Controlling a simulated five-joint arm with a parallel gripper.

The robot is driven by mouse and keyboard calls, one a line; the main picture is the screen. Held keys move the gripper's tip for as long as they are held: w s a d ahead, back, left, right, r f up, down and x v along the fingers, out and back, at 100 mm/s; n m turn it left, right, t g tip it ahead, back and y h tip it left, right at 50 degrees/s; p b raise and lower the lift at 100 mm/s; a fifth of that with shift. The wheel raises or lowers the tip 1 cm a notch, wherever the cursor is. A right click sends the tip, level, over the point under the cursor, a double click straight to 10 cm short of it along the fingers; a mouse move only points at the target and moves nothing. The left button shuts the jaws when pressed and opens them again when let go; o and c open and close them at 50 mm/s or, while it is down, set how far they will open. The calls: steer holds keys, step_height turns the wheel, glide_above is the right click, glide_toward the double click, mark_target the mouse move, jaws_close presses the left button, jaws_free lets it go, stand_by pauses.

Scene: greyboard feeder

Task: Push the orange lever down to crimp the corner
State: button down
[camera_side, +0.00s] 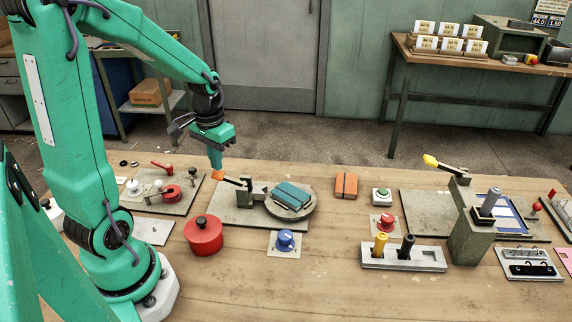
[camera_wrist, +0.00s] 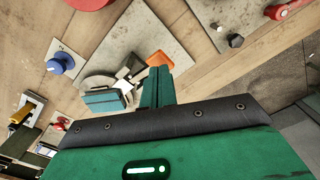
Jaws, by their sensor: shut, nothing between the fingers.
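The orange lever (camera_side: 219,175) sticks out to the left from a small dark post (camera_side: 244,192) on a grey base plate (camera_side: 230,217). In the wrist view the orange handle (camera_wrist: 160,59) shows just beyond my fingertips. My gripper (camera_side: 216,166) is shut and empty, pointing down right above the handle end; I cannot tell if it touches. Its teal fingers also show in the wrist view (camera_wrist: 157,72). A teal box (camera_side: 292,194) lies on a round grey disc (camera_side: 312,205) beside the post; the box's corner near the post is partly hidden.
A red pot (camera_side: 203,235) and a blue knob (camera_side: 285,241) stand in front of the plate. An orange box (camera_side: 346,186) and a green button (camera_side: 382,196) lie to its right. A yellow-handled lever (camera_side: 440,164) stands farther right. Red-handled parts (camera_side: 172,192) sit at left.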

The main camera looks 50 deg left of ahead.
mark_target(218, 173)
steer(key=shift+f, duration=0.45)
steer(key=shift+f, duration=2.2)
steer(key=shift+r, duration=5.05)
